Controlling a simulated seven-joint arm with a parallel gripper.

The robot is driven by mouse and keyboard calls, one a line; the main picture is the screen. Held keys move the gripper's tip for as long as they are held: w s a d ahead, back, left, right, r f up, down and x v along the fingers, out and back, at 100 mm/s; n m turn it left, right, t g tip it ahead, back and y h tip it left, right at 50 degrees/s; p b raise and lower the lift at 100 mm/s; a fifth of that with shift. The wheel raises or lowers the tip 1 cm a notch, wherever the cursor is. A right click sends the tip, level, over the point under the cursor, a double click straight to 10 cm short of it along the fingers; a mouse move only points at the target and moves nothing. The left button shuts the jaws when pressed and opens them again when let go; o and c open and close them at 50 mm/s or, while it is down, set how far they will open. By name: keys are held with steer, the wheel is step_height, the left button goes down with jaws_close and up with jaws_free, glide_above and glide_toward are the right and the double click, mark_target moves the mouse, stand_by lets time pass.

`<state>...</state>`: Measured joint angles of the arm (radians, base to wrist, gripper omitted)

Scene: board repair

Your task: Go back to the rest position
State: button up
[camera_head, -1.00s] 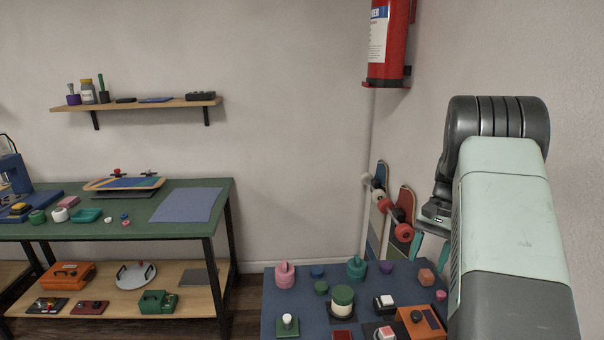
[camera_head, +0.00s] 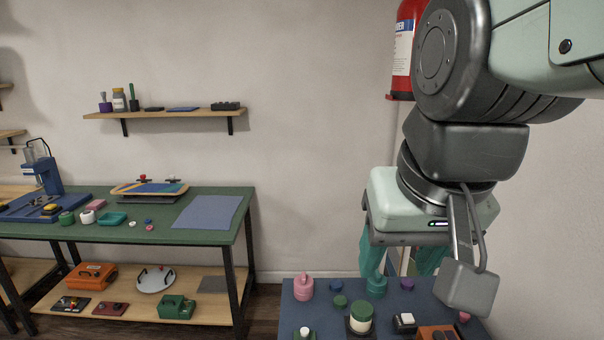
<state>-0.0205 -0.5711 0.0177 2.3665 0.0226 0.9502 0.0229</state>
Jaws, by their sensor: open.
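My gripper (camera_head: 403,262) hangs at the right of the head view, above the back of the blue-topped table (camera_head: 326,325). Its two teal fingers point down and stand apart, with nothing seen between them. The left finger is just above or in front of a teal knobbed piece (camera_head: 376,288); I cannot tell whether they touch. The right finger's tip is partly hidden by my own wrist parts.
The blue-topped table holds a pink knobbed piece (camera_head: 303,288), a green-lidded jar (camera_head: 361,318) and several small parts. A green workbench (camera_head: 150,232) stands left. A wall shelf (camera_head: 170,114) and red fire extinguisher (camera_head: 403,50) are behind. Clear air lies between bench and arm.

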steer(key=shift+s+d+f+t, duration=0.15)
steer(key=shift+s+f, duration=0.05)
steer(key=shift+s, duration=0.4)
steer(key=shift+s+d+f+t, duration=0.15)
steer(key=shift+s+t, duration=0.05)
steer(key=shift+s, duration=0.4)
steer(key=shift+s+d+f+t, duration=0.15)
steer(key=shift+s+f, duration=0.05)
steer(key=shift+s, duration=0.4)
stand_by(0.4)
